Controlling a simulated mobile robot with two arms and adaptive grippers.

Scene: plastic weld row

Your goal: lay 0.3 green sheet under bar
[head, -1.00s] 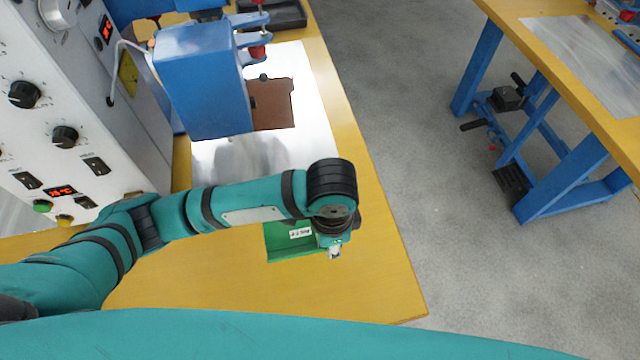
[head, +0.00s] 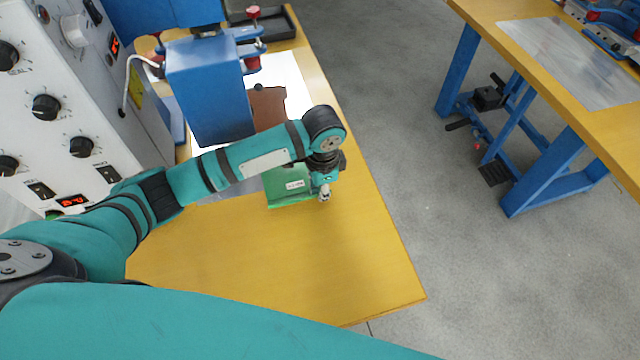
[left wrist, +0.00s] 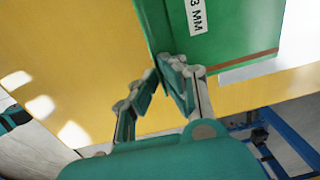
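The green sheet (head: 288,186) with a white label is at the near end of the bright metal plate, partly behind my left arm. In the left wrist view the green sheet (left wrist: 235,30) shows a label ending in "3 MM". My left gripper (head: 324,190) is at the sheet's right edge. In the left wrist view its fingers (left wrist: 168,72) are closed on the sheet's edge. The blue machine head (head: 208,90) stands over the plate, farther away; the bar under it cannot be made out. My right gripper is out of view.
A brown sheet (head: 268,106) lies on the metal plate (head: 290,70) beside the machine head. A white control box (head: 70,100) stands left. The yellow table (head: 290,255) is clear in front. A second table (head: 605,125) stands right, across the floor.

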